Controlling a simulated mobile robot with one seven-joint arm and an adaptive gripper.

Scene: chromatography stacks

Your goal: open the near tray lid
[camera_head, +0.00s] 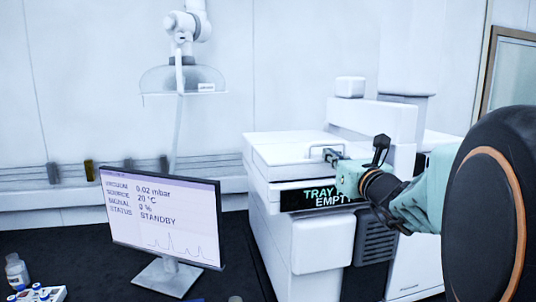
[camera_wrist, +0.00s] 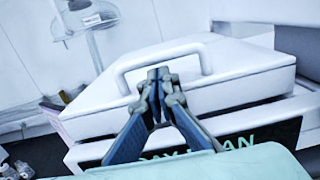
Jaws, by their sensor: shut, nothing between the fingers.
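The white near tray lid (camera_head: 283,151) lies flat on top of the white instrument and looks closed. In the wrist view the lid (camera_wrist: 238,62) fills the middle, with a light bar handle (camera_wrist: 128,65) standing up from it. My gripper (camera_head: 332,156) reaches in from the right at the lid's front edge. In the wrist view my gripper (camera_wrist: 159,74) has its fingertips together, in front of the handle's opening and just below its bar. Nothing is between the fingers. Whether they touch the handle or lid, I cannot tell.
A display (camera_head: 317,196) on the instrument's front reads "TRAY EMPTY". A monitor (camera_head: 163,222) showing "STANDBY" stands left on the dark bench (camera_head: 60,250). Small bottles (camera_head: 16,270) sit at the bottom left. An extraction hood (camera_head: 184,79) hangs behind. Taller white housings rise behind the lid.

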